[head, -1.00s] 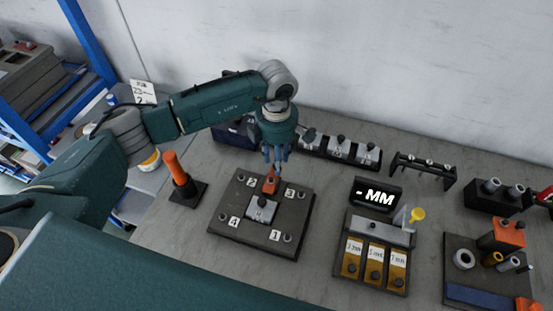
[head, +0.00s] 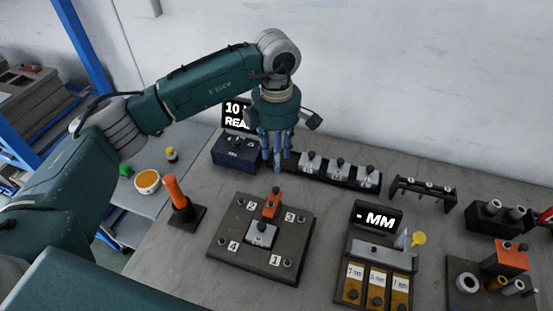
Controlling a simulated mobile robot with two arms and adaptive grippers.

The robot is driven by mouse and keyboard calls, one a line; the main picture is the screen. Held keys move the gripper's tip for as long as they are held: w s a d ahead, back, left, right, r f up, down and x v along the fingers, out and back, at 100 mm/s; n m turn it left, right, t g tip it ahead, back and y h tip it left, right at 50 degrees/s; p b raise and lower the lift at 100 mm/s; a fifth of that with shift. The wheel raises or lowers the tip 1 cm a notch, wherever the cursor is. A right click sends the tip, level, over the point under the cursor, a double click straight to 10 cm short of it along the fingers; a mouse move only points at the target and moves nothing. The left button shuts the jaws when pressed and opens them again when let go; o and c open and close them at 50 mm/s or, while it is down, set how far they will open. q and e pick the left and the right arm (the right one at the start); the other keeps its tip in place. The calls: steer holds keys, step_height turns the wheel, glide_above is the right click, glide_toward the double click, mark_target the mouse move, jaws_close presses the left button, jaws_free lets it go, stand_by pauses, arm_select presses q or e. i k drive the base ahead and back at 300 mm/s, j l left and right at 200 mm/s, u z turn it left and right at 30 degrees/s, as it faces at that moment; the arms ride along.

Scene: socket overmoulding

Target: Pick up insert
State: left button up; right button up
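Several grey metal blocks with dark knobs, which look like the inserts, stand in a dark rack (head: 325,178) at the back; one is the left insert (head: 310,163). My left gripper (head: 277,168) points down at the rack's left end, left of that block. Its blue fingers look close together; their gap is unclear, and I see nothing held. A numbered dark plate (head: 240,255) carries a silver block (head: 262,235) and an orange piece (head: 271,206) with a dark knob. My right gripper is not in view.
An orange-handled post (head: 177,195) stands left of the plate. A dark box with a display (head: 238,115) is behind my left gripper. The MM display (head: 378,218), a tray of yellow gauges (head: 377,287) and a low stand (head: 420,190) lie to the right. Bare table separates them.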

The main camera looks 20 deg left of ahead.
mark_target(261, 234)
steer(key=k+j, duration=0.25)
steer(key=j, duration=0.15)
steer(key=k+j, duration=0.25)
steer(key=j, duration=0.2)
steer(key=k+j, duration=0.25)
steer(key=j, duration=0.15)
steer(key=k+j, duration=0.25)
steer(key=j, duration=0.15)
